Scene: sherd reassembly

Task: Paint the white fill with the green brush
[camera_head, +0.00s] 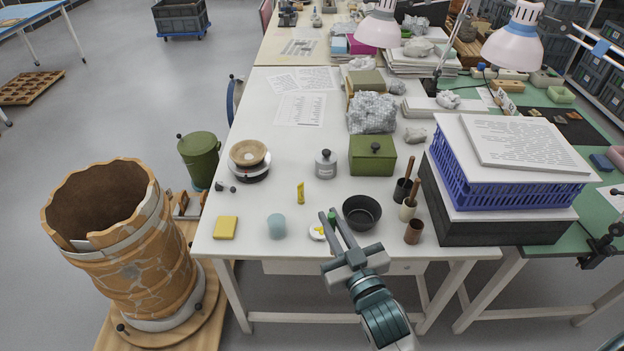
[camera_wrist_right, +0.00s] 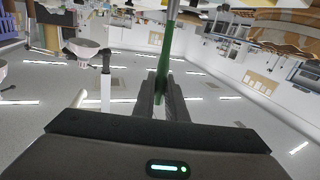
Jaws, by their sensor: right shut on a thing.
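A large terracotta jar (camera_head: 150,275) with a ragged rim stands at the left. White fill (camera_head: 125,240) runs as a band below its near rim, and pale lines cross its wall. My right gripper (camera_head: 334,219) is over the table's front edge, well to the right of the jar. It is shut on the green brush (camera_wrist_right: 165,62), whose green handle rises between the fingers to a grey part in the right wrist view. Only a small green bit of the brush (camera_head: 332,216) shows in the head view; its bristles cannot be made out. My left gripper is not in view.
The jar stands on a round wooden base (camera_head: 185,325). A green bin (camera_head: 199,155) stands behind the jar.

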